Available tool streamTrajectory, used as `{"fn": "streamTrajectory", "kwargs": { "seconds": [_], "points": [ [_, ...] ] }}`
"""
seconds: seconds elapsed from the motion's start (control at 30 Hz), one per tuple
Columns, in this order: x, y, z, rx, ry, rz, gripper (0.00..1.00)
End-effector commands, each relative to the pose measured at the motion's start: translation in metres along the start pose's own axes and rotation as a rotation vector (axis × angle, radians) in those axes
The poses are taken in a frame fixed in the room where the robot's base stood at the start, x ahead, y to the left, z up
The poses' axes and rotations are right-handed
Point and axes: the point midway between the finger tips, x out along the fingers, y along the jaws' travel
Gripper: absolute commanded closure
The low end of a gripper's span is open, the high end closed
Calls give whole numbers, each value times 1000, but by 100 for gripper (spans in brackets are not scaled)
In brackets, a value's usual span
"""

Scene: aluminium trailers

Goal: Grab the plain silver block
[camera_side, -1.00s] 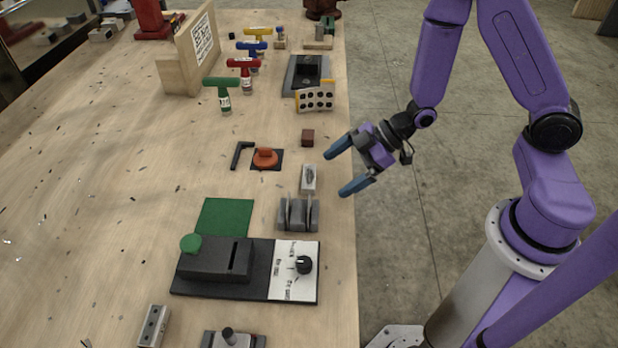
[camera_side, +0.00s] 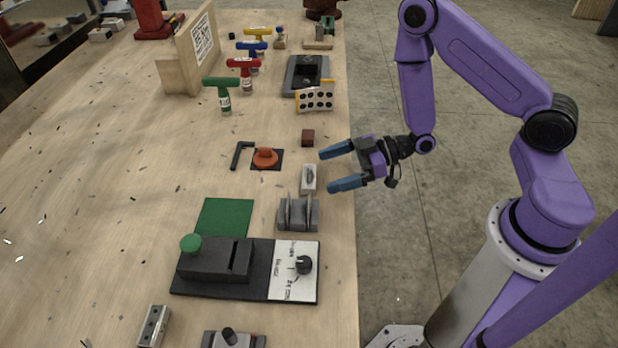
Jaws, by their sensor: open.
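A small silver block (camera_side: 309,184) stands near the table's right edge; a darker patch shows on its face. My gripper (camera_side: 328,170) is open and empty, its two blue fingers pointing left. The fingertips are close to the silver block's right side in the picture; I cannot tell their height above the table or whether they touch it. Another silver block (camera_side: 153,326), with dark holes in its face, lies at the front left.
A small brown block (camera_side: 308,138) is just behind, and a grey slotted holder (camera_side: 298,213) just in front. An orange knob (camera_side: 265,157) on a black plate and a black L-shaped piece (camera_side: 241,155) lie to the left. The table's left part is mostly clear.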

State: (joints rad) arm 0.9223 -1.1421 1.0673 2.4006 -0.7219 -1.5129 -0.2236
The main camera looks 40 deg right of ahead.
Motion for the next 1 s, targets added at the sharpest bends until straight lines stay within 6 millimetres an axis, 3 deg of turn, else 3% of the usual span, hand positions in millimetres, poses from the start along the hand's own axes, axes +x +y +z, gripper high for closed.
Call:
{"fn": "streamTrajectory", "kwargs": {
  "seconds": [0.23,0.57,0.7,1.0],
  "points": [
    [33,-1,0,-2,0,-3,0],
    [38,0,0,0,-1,0,0],
    [38,0,0,0,-1,0,45],
    [38,0,-1,0,1,0,45]
  ]
}}
